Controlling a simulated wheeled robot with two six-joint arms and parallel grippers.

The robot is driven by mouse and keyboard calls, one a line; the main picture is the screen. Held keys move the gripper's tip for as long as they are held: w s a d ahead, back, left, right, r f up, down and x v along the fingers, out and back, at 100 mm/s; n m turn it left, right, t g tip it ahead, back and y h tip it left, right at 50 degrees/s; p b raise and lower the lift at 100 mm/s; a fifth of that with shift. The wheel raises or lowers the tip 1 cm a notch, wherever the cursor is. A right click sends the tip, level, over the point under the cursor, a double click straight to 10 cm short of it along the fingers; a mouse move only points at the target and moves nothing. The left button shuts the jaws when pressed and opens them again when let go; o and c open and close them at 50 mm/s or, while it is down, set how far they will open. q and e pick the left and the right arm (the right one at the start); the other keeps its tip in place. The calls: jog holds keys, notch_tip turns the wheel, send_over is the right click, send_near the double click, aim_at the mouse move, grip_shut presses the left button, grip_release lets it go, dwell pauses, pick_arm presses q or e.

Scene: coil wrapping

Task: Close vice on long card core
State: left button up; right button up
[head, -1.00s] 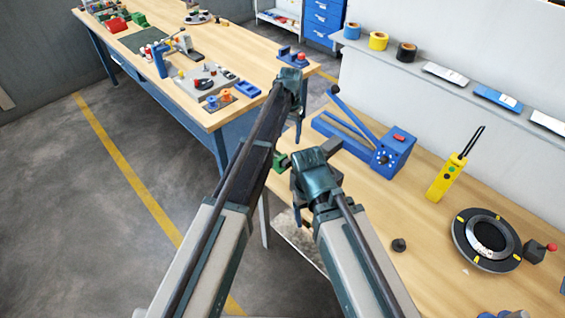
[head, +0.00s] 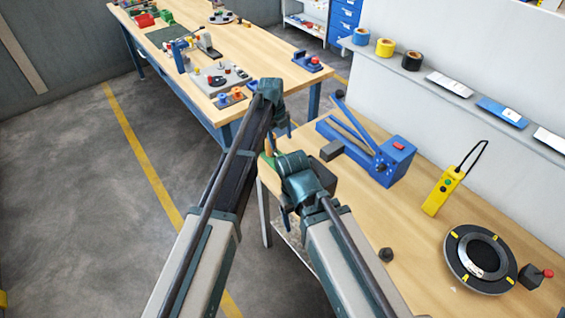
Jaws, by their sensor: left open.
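A small green part (head: 269,160) shows at the near table's left edge, mostly hidden behind my arms; I cannot tell if it belongs to the vice. No long card core can be made out. My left gripper (head: 283,131) is open, its fingers pointing down near the table's left corner, just above and right of the green part. My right gripper (head: 287,216) is close by, lower in the picture, over the table's left edge. Its fingers are mostly hidden by its wrist, and I cannot tell its state.
A blue lever machine (head: 395,160) stands on the near table (head: 420,235), with a dark grey block (head: 331,150) at its left. A yellow pendant (head: 441,192) and black ring (head: 480,259) lie to the right. A small black knob (head: 386,254) is nearer. A second table (head: 245,50) stands behind.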

pick_arm(q)
jog(key=shift+f, duration=0.1)
jog(key=f+b, duration=0.4)
jog(key=d+f+b, duration=0.1)
jog(key=f+b, duration=0.4)
jog(key=w+f+b, duration=0.1)
jog(key=f+b, duration=0.3)
jog(key=shift+w+d+f+b, duration=0.1)
jog(key=shift+d+f+b, duration=0.2)
jog(key=shift+b, duration=0.1)
jog(key=shift+r, duration=0.1)
grip_shut()
jog(key=shift+w+d+y, duration=0.2)
jog(key=shift+y, duration=0.1)
jog(key=shift+g+y, duration=0.4)
jog(key=shift+g, duration=0.1)
jog(key=shift+s+g+y, duration=0.15)
jog(key=shift+g+y, duration=0.25)
jog(key=shift+y, duration=0.1)
